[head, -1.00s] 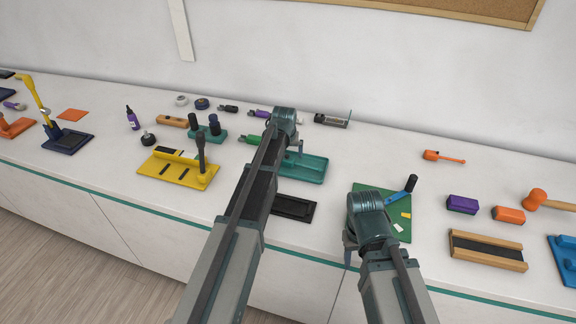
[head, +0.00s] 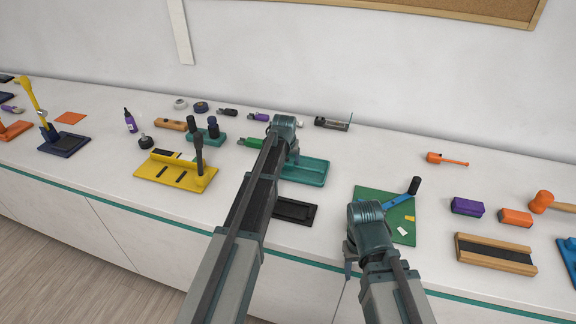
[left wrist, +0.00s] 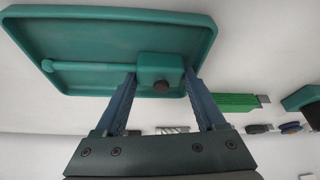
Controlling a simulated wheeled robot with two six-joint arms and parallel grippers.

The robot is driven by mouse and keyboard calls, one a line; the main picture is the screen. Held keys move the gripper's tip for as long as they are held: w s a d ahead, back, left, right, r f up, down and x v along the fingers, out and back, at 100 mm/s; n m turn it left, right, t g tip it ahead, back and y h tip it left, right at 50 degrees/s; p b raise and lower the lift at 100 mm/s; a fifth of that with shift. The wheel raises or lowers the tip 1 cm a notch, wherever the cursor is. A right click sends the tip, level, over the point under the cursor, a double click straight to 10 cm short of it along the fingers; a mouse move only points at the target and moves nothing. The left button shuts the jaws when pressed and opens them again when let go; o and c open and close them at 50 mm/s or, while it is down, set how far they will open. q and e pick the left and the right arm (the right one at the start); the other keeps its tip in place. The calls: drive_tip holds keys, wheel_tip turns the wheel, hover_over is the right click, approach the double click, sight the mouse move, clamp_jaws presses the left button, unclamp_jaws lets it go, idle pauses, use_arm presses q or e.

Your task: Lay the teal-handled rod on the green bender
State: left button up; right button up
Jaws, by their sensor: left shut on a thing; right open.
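The teal-handled rod shows in the left wrist view as a teal block handle (left wrist: 160,67) and a thin teal shaft (left wrist: 90,66), over a shallow teal tray (left wrist: 120,20). My left gripper (left wrist: 161,88) is shut on the handle. In the head view my left gripper (head: 293,155) is over the tray (head: 310,178) and hides the rod. I cannot tell whether the rod touches the tray. A green board with a blue-handled lever (head: 372,200), which looks like the bender, lies to the right. My right gripper (head: 350,262) is open at its front left, partly hidden by its own wrist.
A black tray (head: 296,211) lies in front of the teal tray. A yellow fixture (head: 165,173) and a teal base with dark posts (head: 208,138) stand to the left. Purple (head: 467,206) and orange blocks (head: 515,218) lie right of the green board.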

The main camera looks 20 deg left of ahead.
use_arm(q)
clamp_jaws()
